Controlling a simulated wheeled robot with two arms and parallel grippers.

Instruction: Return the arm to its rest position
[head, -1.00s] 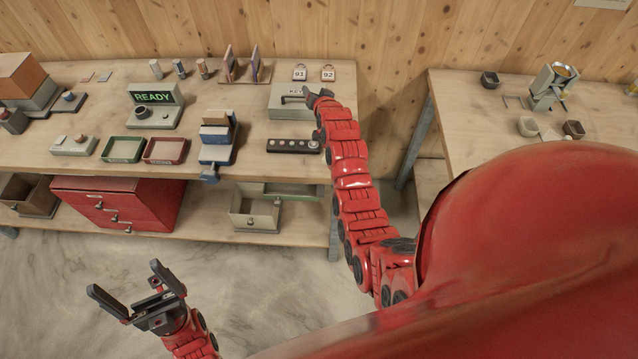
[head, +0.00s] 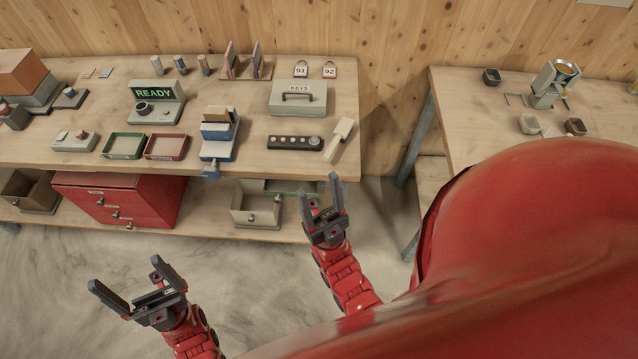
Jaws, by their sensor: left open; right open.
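My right gripper (head: 324,212) is open and empty, in front of the long bench's right front corner, with its fingers pointing up in the picture. Its red arm comes in from below. My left gripper (head: 134,291) is open and empty at the lower left, over the grey floor and clear of the bench. Neither gripper touches anything that I can see.
The long bench (head: 240,169) carries a KEYS box (head: 298,98), a pale-handled tool (head: 339,138), a READY display unit (head: 154,101) and trays. A red drawer cabinet (head: 118,203) stands below. A second bench (head: 460,124) is at right. Floor between is bare.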

